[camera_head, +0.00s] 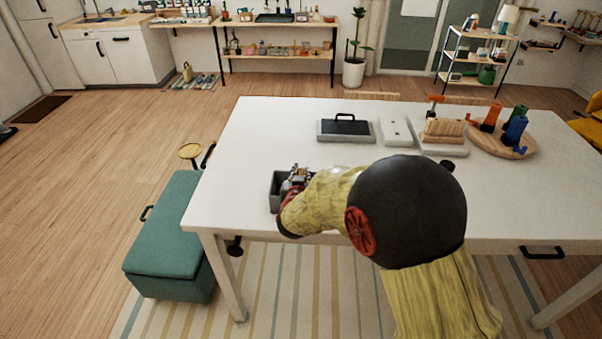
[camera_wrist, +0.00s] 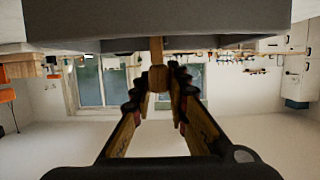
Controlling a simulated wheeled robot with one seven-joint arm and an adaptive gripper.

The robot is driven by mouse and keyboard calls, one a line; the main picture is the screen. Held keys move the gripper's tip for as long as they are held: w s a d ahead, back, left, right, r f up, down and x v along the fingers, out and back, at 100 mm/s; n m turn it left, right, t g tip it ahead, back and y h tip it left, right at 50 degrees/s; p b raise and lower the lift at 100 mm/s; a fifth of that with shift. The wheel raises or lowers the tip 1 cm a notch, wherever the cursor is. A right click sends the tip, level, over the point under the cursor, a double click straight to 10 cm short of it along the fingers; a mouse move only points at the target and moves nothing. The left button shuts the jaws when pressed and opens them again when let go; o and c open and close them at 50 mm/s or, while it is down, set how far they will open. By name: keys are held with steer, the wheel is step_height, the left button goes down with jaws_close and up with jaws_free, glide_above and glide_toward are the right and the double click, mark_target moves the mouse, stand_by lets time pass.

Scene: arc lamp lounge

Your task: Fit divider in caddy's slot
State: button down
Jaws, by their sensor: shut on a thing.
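The grey caddy (camera_head: 276,191) stands near the left front edge of the white table, partly hidden by my arm. In the wrist view, its grey wall (camera_wrist: 160,18) fills the top of the upside-down picture. My gripper (camera_wrist: 160,84) is shut on a wooden piece, which looks like the divider (camera_wrist: 156,49), by its blocky tab. The narrow part of the divider meets the caddy's edge in the wrist view; I cannot tell whether it sits in the slot. In the head view my gripper (camera_head: 296,178) is at the caddy, and the divider is not clearly visible there.
The white table (camera_head: 265,125) has free room around the caddy's far side. At the back stand a dark-topped tray with a handle (camera_head: 346,130), a white plate (camera_head: 396,132), a wooden rack (camera_head: 442,131) and a round board (camera_head: 482,140) with colored cups. A green bench (camera_head: 168,228) stands left.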

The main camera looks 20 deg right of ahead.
steer(key=shift+f+b, duration=0.7)
steer(key=shift+f, duration=0.35)
steer(key=c, duration=1.7)
jaws_free()
steer(key=shift+o, duration=0.2)
steer(key=v, duration=1.2)
